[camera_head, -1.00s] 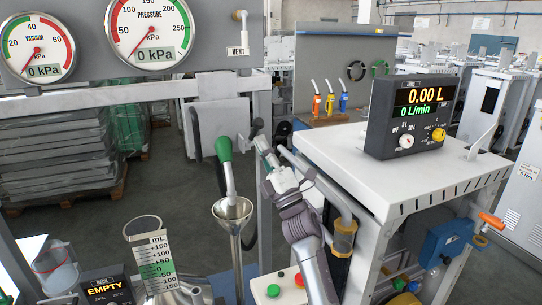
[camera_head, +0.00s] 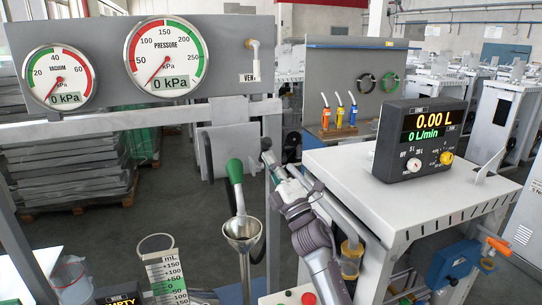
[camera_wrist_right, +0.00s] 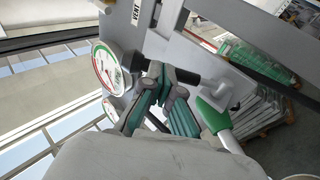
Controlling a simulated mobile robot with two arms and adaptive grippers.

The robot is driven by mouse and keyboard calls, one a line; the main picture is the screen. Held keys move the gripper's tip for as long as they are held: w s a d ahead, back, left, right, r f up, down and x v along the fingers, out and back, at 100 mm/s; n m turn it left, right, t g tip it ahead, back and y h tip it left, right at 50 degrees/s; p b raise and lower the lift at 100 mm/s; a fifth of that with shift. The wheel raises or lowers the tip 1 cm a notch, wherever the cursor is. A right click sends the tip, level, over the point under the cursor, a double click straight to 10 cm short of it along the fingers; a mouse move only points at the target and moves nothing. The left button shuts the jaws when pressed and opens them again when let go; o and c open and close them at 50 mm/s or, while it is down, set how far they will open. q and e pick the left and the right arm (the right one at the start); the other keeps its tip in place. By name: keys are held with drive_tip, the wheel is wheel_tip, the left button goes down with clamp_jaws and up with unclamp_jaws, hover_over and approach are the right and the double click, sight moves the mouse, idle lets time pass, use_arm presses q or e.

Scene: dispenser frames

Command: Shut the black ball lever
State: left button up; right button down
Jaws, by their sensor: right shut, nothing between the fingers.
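The black ball lever (camera_head: 266,143) appears as a small dark knob by the frame post, behind the green-handled nozzle. In the right wrist view a dark rounded knob (camera_wrist_right: 139,62) on a short dark shaft shows at the fingertips; it is probably the same lever. My right gripper (camera_head: 272,163) reaches up from the lower right, with its tips close to the knob. In the wrist view the right gripper (camera_wrist_right: 162,78) is shut with nothing held. I cannot tell whether the fingers touch the knob. My left gripper is not in view.
The green-handled nozzle (camera_head: 236,185) stands in a metal funnel (camera_head: 242,230) just left of my right arm. The white cabinet (camera_head: 345,170) with the flow display (camera_head: 420,138) is close on the right. The pressure gauge (camera_head: 163,57) is on the panel at upper left.

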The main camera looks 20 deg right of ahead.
sight(266, 147)
drive_tip(key=x, duration=0.1)
drive_tip(key=b+x, duration=0.2)
drive_tip(key=shift+w+d+r, duration=0.2)
drive_tip(key=shift+w+r, duration=0.05)
drive_tip(key=shift+r, duration=0.05)
drive_tip(key=shift+w+r+b, duration=0.3)
drive_tip(key=shift+w+b, duration=0.3)
drive_tip(key=shift+w, duration=0.1)
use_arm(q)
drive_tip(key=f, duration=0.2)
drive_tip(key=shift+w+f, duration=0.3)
use_arm(e)
drive_tip(key=shift+r, duration=0.25)
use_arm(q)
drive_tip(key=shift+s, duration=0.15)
use_arm(e)
drive_tip(key=shift+d, duration=0.1)
